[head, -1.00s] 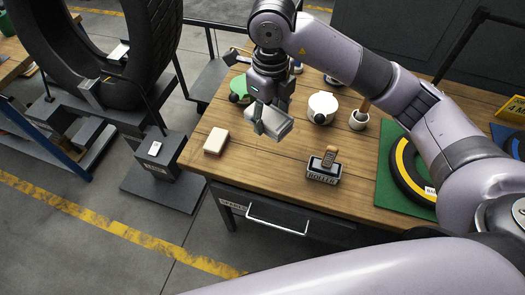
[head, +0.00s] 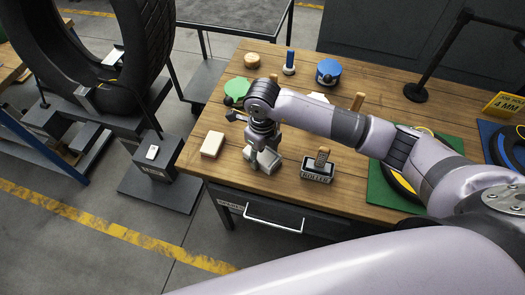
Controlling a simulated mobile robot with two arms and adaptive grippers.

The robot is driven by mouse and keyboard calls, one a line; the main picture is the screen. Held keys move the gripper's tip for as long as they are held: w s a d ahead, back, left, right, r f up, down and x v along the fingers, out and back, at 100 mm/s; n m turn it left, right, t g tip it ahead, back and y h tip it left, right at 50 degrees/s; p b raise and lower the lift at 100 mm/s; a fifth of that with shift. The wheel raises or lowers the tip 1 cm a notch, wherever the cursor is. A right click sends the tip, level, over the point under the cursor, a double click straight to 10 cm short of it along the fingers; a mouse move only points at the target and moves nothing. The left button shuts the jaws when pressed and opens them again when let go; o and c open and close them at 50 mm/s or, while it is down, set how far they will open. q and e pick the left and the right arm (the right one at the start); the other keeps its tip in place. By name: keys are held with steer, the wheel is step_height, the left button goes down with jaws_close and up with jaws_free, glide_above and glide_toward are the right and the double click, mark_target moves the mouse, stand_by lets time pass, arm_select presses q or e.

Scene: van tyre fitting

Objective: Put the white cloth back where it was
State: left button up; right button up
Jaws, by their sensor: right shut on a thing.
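The white cloth (head: 270,163), a folded pale grey-white block, is held in my right gripper (head: 262,160). The gripper points down and is shut on it, low over the near part of the wooden table (head: 215,183). The fingers hide part of the cloth. I cannot tell whether it touches the table top. It is between a cream block (head: 212,144) on the left and the roller holder (head: 318,173) on the right. My left gripper is not in view.
A green lidded item (head: 237,88), a round wooden piece (head: 252,60) and a blue tin (head: 328,72) stand farther back. A green mat (head: 385,195) with a black and yellow ring is at the right. My right forearm hides the table's middle.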

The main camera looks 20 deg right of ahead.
mark_target(262, 153)
steer(key=shift+f, duration=0.2)
steer(key=o, duration=1)
steer(key=shift+r, duration=0.15)
steer(key=shift+r, duration=0.25)
step_height(262, 153, up, 12)
steer(key=b, duration=0.3)
steer(key=shift+f, duration=0.15)
